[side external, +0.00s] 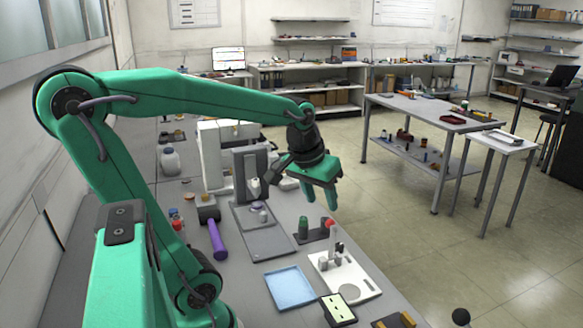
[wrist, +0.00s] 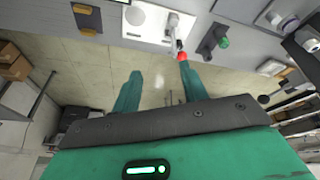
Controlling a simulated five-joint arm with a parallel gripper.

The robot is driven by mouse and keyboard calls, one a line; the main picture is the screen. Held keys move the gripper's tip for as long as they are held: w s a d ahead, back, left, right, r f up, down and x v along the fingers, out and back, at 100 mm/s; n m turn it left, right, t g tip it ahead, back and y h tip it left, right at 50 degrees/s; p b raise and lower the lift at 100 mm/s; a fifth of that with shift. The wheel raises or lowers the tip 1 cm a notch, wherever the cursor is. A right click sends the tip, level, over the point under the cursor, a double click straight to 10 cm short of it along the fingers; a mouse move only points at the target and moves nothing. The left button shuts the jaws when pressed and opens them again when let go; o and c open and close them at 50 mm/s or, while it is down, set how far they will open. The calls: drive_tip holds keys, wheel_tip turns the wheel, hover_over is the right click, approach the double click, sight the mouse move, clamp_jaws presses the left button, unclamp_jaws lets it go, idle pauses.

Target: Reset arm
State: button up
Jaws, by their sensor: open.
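My gripper (side external: 320,192) is green and hangs at the end of my green arm, above and just past the right edge of the bench (side external: 283,228). It is open and I see nothing between its fingers. In the wrist view, my gripper (wrist: 160,86) shows two green fingers apart, with floor tiles visible between them. A white stand plate (side external: 345,275) with a red-tipped post lies on the bench below and in front of the gripper. The plate also shows at the top of the wrist view (wrist: 148,32), with the red tip (wrist: 181,56) near the right finger.
A grey machine (side external: 250,170) stands behind the gripper. Open floor (side external: 400,220) lies to the right.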

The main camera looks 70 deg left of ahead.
drive_tip(key=s+d+m+t+h, duration=0.1)
drive_tip(key=s+d+m, duration=0.4)
drive_tip(key=d, duration=0.4)
drive_tip(key=shift+s+t, duration=0.4)
drive_tip(key=shift+s, duration=0.1)
